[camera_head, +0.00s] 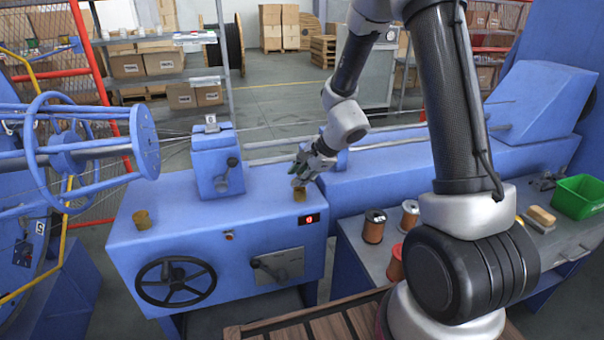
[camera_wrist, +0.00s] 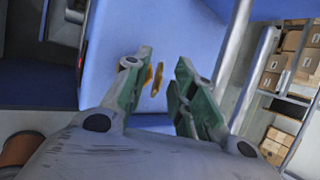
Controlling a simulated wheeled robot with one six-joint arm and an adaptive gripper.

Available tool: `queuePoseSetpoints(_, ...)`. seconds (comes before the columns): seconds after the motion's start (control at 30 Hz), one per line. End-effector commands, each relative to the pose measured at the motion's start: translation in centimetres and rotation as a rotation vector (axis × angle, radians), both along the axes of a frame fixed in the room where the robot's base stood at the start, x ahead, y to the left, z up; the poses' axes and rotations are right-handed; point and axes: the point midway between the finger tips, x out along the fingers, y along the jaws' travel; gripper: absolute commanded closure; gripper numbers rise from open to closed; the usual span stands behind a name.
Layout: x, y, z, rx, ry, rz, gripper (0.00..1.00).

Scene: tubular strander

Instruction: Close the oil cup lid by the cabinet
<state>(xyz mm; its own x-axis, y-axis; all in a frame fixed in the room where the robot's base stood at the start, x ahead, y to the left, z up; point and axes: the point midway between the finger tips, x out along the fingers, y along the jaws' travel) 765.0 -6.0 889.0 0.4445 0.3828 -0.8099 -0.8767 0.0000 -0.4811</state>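A small brass oil cup (camera_head: 300,195) stands on the right part of the blue cabinet top (camera_head: 255,210). My gripper (camera_head: 303,178) is just above it and hides part of its top. In the wrist view my gripper (camera_wrist: 165,70) has its green fingers apart. A thin yellow piece (camera_wrist: 158,79), which looks like the cup's lid, shows in the gap, nearer the left finger and not clamped. More yellow shows at that finger's edge. I cannot tell the lid's exact angle or whether a finger touches it. Another brass cup (camera_head: 142,220) stands at the cabinet's left end.
A blue block with a lever (camera_head: 218,165) stands on the cabinet top left of my gripper. A black handwheel (camera_head: 175,282) is on the cabinet front. The bench at right holds spools (camera_head: 374,226) and a green bin (camera_head: 579,197). The cabinet top between the cups is mostly clear.

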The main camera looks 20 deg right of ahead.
Motion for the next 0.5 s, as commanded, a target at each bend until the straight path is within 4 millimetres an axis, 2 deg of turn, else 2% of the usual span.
queuePoseSetpoints(0.17,-0.7,-0.6,1.6,0.001,-0.004,0.001,0.74)
queuePoseSetpoints(0.5,-4.0,-3.5,7.5,0.000,-0.005,-0.001,0.74)
